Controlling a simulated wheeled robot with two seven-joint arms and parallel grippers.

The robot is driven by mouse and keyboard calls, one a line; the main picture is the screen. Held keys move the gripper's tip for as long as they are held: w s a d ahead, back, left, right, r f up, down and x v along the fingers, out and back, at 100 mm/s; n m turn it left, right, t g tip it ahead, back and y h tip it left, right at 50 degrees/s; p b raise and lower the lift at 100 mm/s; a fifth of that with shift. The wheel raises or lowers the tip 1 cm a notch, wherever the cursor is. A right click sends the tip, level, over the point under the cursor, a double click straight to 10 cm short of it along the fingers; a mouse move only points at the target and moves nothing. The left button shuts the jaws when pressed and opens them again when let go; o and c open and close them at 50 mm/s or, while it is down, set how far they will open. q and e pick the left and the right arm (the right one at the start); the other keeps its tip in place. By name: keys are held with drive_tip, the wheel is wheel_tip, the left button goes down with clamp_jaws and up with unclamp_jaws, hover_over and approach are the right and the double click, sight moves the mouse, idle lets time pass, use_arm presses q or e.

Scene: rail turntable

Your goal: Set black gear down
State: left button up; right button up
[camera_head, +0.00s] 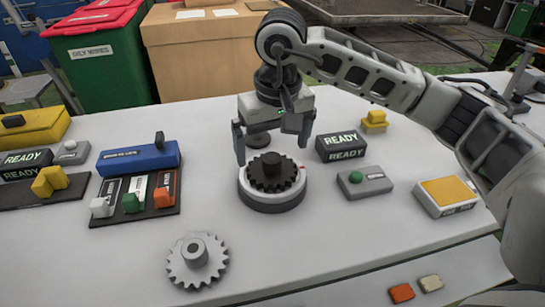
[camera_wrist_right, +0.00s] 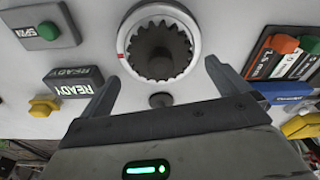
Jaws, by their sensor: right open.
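The black gear (camera_head: 271,172) lies flat on the round white-rimmed turntable (camera_head: 272,203) in the middle of the table. It also shows in the right wrist view (camera_wrist_right: 160,50), inside the white ring. My right gripper (camera_head: 273,146) is open and empty just above the gear, with its fingers apart on either side; in the right wrist view the fingers (camera_wrist_right: 160,80) stand clear of the gear. My left gripper does not show. A grey gear (camera_head: 197,261) with a raised hub lies on the table at the front left.
A black READY display (camera_head: 341,146) and a grey box with a green button (camera_head: 364,181) stand right of the turntable. A yellow-topped box (camera_head: 447,196) is farther right. A dark rack with coloured blocks (camera_head: 134,200) and a blue block (camera_head: 138,158) stand left. The front middle is clear.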

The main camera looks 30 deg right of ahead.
sight(276, 163)
wheel_tip(276, 163, up, 8)
drive_tip(key=s, duration=0.1)
drive_tip(key=shift+f, duration=0.1)
idle(0.5)
